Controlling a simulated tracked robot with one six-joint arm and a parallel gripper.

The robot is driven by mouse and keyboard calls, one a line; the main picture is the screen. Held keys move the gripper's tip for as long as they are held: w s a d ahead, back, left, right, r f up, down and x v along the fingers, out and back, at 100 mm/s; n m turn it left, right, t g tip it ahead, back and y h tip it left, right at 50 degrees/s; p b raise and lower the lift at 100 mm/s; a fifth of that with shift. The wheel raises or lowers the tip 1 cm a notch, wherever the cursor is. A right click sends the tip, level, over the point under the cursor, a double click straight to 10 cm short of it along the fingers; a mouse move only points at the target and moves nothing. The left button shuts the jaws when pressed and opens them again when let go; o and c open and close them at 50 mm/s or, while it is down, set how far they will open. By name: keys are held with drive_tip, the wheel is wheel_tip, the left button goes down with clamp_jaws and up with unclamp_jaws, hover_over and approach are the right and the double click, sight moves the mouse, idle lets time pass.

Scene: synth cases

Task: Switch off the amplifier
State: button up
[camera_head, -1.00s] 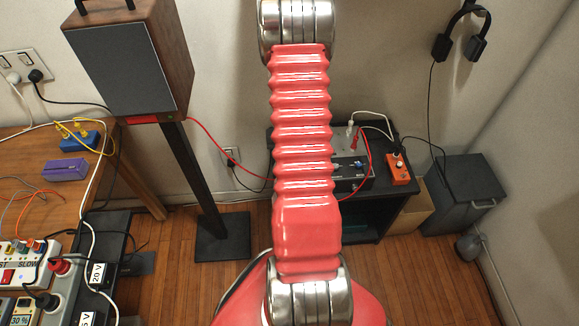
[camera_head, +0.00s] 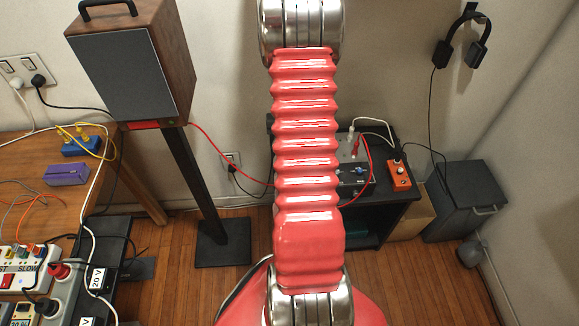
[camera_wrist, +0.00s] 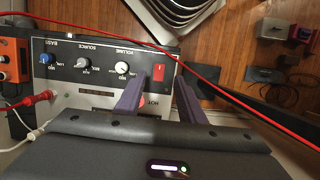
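The amplifier (camera_wrist: 70,72) fills the left half of the wrist view, upside down, with a dark front panel. Three knobs marked BASS, SOURCE and VOLUME (camera_wrist: 122,68) sit in a row. A red switch (camera_wrist: 160,73) is at the panel's right end; I cannot tell its position. My gripper (camera_wrist: 160,82) is open, its two dark purple fingers apart. In the picture, the switch lies between and just above the fingertips; no contact shows. In the head view the amplifier (camera_head: 352,179) is partly hidden by my red arm, and my gripper is hidden.
A red cable (camera_wrist: 230,94) crosses the wrist view close to the fingertips. A speaker (camera_head: 130,70) and a grey bin (camera_head: 464,200) flank the stand.

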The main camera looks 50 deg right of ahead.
drive_tip(key=v, duration=0.6)
drive_tip(key=shift+r, duration=0.2)
drive_tip(key=shift+w, duration=0.1)
drive_tip(key=s+a+r+n+t, duration=0.1)
drive_tip(key=a+r+n+t, duration=0.1)
drive_tip(key=a+r, duration=0.5)
drive_tip(key=s+a+r+n+t+h, duration=0.1)
drive_tip(key=a+r+n+t, duration=0.2)
drive_tip(key=a+r, duration=0.5)
drive_tip(key=s+a+r+n+t+h, duration=0.1)
drive_tip(key=a+r+n, duration=0.3)
drive_tip(key=a, duration=1.9)
wheel_tip(320, 180, up, 4)
drive_tip(key=shift+s+f+n+t, duration=0.15)
drive_tip(key=shift+s+n+t, duration=0.25)
drive_tip(key=shift+s+t, duration=0.3)
